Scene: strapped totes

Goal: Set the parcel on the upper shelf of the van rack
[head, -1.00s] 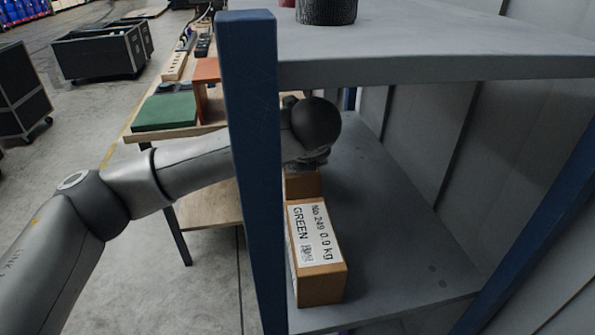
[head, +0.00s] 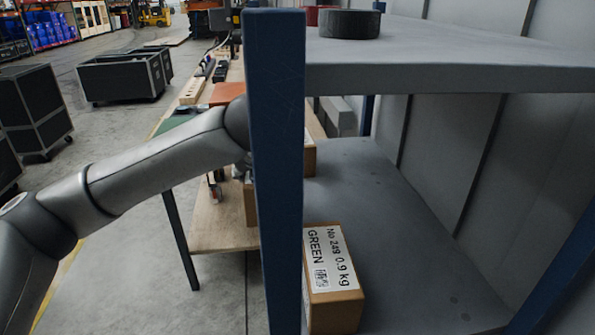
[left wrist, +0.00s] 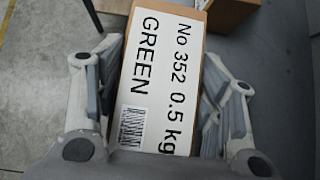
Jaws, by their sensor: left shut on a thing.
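My left gripper (left wrist: 166,75) is shut on a brown parcel (left wrist: 160,60) with a white label reading "No 352 0.5 kg GREEN". In the head view the rack's blue post hides most of this gripper, and brown cardboard (head: 251,205) shows just left of the post below the wrist. The rack's grey upper shelf (head: 450,78) is above and to the right of the gripper. My right gripper is not in view.
A parcel labelled "No 249 0.9 kg GREEN" (head: 335,280) stands on the lower shelf (head: 400,230). Another brown box (head: 309,160) shows behind the post (head: 275,170). A black round object (head: 350,24) and a red one (head: 311,16) occupy the upper shelf's left part; its right part looks clear.

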